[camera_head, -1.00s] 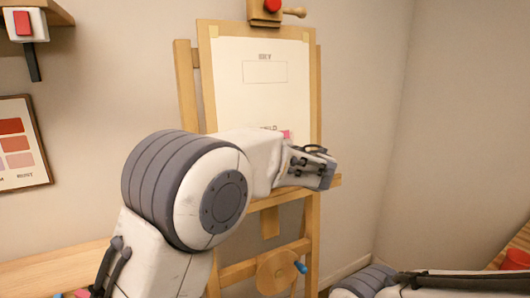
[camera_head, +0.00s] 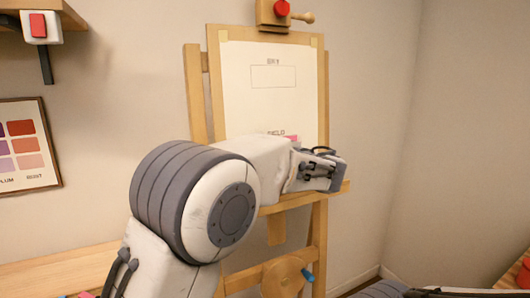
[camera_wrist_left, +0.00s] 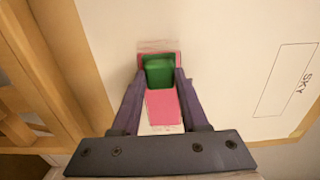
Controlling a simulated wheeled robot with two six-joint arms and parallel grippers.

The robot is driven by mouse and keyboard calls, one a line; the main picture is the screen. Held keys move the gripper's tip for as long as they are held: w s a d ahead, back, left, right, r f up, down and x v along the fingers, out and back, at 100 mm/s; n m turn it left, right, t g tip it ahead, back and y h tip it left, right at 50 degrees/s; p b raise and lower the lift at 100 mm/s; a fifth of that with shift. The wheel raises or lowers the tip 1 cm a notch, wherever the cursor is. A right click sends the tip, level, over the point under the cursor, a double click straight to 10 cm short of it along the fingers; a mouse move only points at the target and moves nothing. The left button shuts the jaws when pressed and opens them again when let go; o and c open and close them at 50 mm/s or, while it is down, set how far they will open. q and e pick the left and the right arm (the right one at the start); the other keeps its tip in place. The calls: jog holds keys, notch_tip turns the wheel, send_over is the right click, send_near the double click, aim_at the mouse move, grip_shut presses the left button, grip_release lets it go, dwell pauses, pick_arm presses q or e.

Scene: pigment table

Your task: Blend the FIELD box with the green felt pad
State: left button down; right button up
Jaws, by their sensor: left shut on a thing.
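The paper (camera_head: 240,95) is on the easel (camera_head: 197,110), with the SKY box (camera_head: 273,77) outlined near its top; that box also shows in the left wrist view (camera_wrist_left: 285,80). The FIELD label (camera_head: 276,133) shows just above my left arm. A pink area (camera_wrist_left: 163,108), which looks like the filled FIELD box, lies in front of my left gripper (camera_wrist_left: 155,85). The gripper is shut on the green felt pad (camera_wrist_left: 158,72), which is over the pink area. Whether the pad presses on the paper I cannot tell. My right gripper is out of view.
The easel's ledge (camera_head: 338,189) runs just below my left gripper. A colour chart (camera_head: 25,145) hangs on the left wall. Red things (camera_head: 523,275) lie at the right edge.

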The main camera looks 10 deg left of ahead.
pick_arm(q)
jog(key=w+d+p, duration=0.3)
jog(key=w+d, duration=0.2)
jog(key=d, duration=0.2)
dwell(2.6)
jog(key=shift+s+a+b, duration=0.75)
jog(key=shift+a+b, duration=0.3)
jog(key=shift+b, duration=0.55)
